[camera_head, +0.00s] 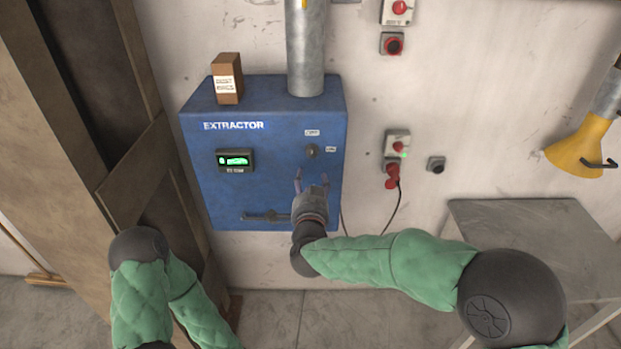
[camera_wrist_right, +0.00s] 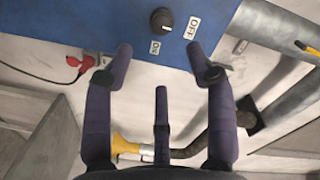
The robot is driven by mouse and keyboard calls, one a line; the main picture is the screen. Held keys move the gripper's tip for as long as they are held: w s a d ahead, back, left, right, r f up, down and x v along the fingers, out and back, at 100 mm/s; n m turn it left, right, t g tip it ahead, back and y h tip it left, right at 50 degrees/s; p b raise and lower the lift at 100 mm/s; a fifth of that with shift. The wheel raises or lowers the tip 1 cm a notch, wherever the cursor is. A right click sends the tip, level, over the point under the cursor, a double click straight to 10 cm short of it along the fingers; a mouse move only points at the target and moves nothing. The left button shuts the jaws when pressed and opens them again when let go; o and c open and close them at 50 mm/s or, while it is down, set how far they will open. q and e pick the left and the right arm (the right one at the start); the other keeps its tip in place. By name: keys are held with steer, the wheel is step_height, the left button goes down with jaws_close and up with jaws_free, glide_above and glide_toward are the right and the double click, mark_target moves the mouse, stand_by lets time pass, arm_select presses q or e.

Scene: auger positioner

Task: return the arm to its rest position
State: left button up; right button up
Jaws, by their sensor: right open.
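My right arm reaches in from the lower right in the head view. Its gripper (camera_head: 311,178) is in front of the blue extractor box (camera_head: 265,112), below the black rotary knob (camera_head: 312,151). In the right wrist view the fingers of that gripper (camera_wrist_right: 160,55) are spread with nothing between them. The knob (camera_wrist_right: 161,21) lies beyond the fingertips and apart from them, between the ON and OFF labels. My left arm shows at the lower left of the head view, bent, with its gripper out of frame.
A small cardboard box (camera_head: 227,80) stands on the extractor beside the grey duct (camera_head: 305,50). The green display (camera_head: 236,160) is lit. A red plug (camera_head: 392,176) with a cable is to the right. A grey table (camera_head: 535,235) and a yellow hood (camera_head: 580,148) stand further right. Wooden panels (camera_head: 60,150) are at left.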

stand_by(0.4)
steer(key=s+d+f+n+g+y+b, duration=0.1)
steer(key=s+d+f+n+g+b, duration=0.15)
steer(key=f, duration=1.05)
steer(key=s+d+f+n+g+b, duration=0.1)
steer(key=s+d+f+g+b, duration=0.15)
steer(key=f, duration=1.05)
steer(key=s+d+f+n+g+y+b, duration=0.1)
steer(key=s+d+f+g+b, duration=0.15)
steer(key=f, duration=1.15)
steer(key=s+d+f+n+g+y+b, duration=0.1)
steer(key=s+f+g+b, duration=0.2)
steer(key=s+f, duration=0.7)
steer(key=s+d+f+n+g+y+b, duration=0.1)
steer(key=s+f+g+b, duration=0.2)
steer(key=s+f+g, duration=0.3)
steer(key=s+f, duration=0.4)
steer(key=s, duration=0.5)
steer(key=shift+s+d+f, duration=0.2)
steer(key=shift+s+d, duration=0.1)
